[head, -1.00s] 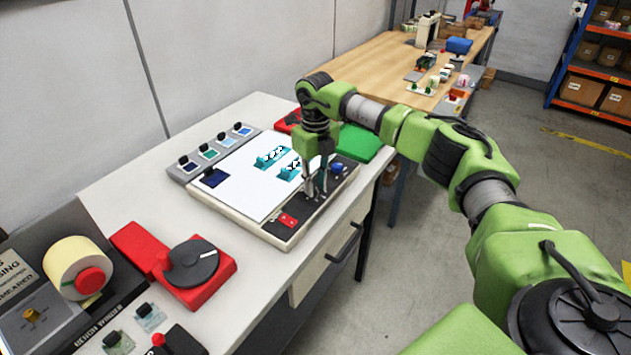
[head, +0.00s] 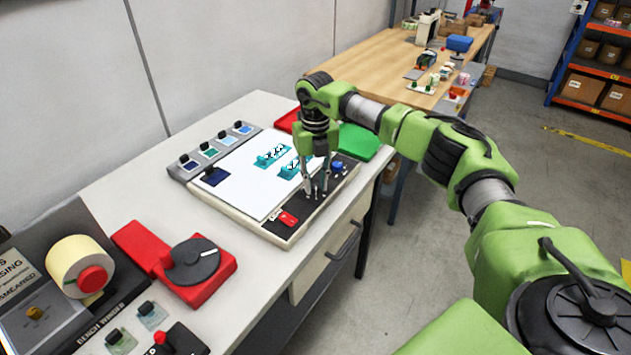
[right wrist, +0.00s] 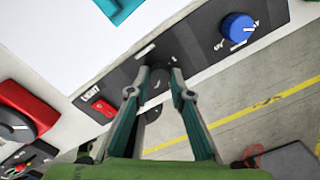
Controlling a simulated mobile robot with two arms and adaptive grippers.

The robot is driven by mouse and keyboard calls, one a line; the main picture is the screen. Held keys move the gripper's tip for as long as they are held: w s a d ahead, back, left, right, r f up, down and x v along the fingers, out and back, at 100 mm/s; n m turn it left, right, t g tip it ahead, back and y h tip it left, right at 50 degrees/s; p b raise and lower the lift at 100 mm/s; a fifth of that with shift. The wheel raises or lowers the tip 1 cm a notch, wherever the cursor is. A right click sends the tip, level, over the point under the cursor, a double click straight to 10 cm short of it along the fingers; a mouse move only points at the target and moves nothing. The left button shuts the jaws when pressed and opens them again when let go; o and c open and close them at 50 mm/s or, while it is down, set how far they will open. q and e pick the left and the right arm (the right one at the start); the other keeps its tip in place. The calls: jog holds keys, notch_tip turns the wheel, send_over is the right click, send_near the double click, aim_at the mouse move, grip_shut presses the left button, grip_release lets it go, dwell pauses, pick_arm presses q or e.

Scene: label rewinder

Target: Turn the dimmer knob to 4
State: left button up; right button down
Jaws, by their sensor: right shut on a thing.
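The dimmer knob (right wrist: 158,80) is a small dark knob on the black control strip of the light box. It sits between the fingertips in the right wrist view and is partly covered by them. My right gripper (head: 316,192) points down onto the strip and is shut on this knob; it also shows in the right wrist view (right wrist: 160,76). The dial marks around the knob are too small or hidden, so I cannot read its setting. My left gripper is not in view.
On the same strip, a red light switch (right wrist: 103,106) and a blue knob (right wrist: 237,27) flank the dark knob. The white light box panel (head: 240,185) holds teal pieces (head: 270,157). A red device with a grey disc (head: 195,262) stands at the front left.

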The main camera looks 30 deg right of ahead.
aim_at(316, 186)
jog(key=c, duration=1.8)
grip_release()
jog(key=shift+r, duration=0.1)
notch_tip(316, 186, up, 12)
jog(key=shift+f, duration=0.1)
jog(key=shift+f, duration=0.1)
